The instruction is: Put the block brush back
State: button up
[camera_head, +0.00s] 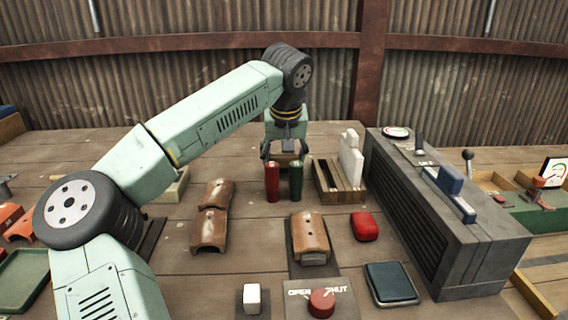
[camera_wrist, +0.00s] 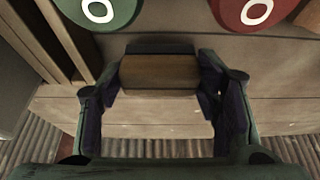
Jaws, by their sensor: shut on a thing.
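The block brush (camera_wrist: 160,73), a brown wooden block with a dark strip along one edge, sits between the fingers of my gripper (camera_wrist: 160,88) in the wrist view. My gripper is shut on it. In the head view my gripper (camera_head: 286,156) points down at the back of the bench, just behind a red cylinder (camera_head: 272,184) and a green cylinder (camera_head: 296,182). The brush is mostly hidden there by the fingers and cylinders. I cannot tell whether it touches the bench.
A slotted wooden rack (camera_head: 328,186) holding white pieces stands right of the cylinders, beside a large grey machine (camera_head: 440,215). Brown curved tiles (camera_head: 209,232), a red block (camera_head: 364,226), a dark pad (camera_head: 391,282) and a red knob (camera_head: 321,303) lie nearer.

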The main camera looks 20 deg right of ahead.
jog(key=shift+f, duration=0.85)
jog(key=shift+f, duration=0.1)
jog(key=o, duration=1.1)
jog(key=v, duration=1.2)
jog(key=shift+w, duration=0.1)
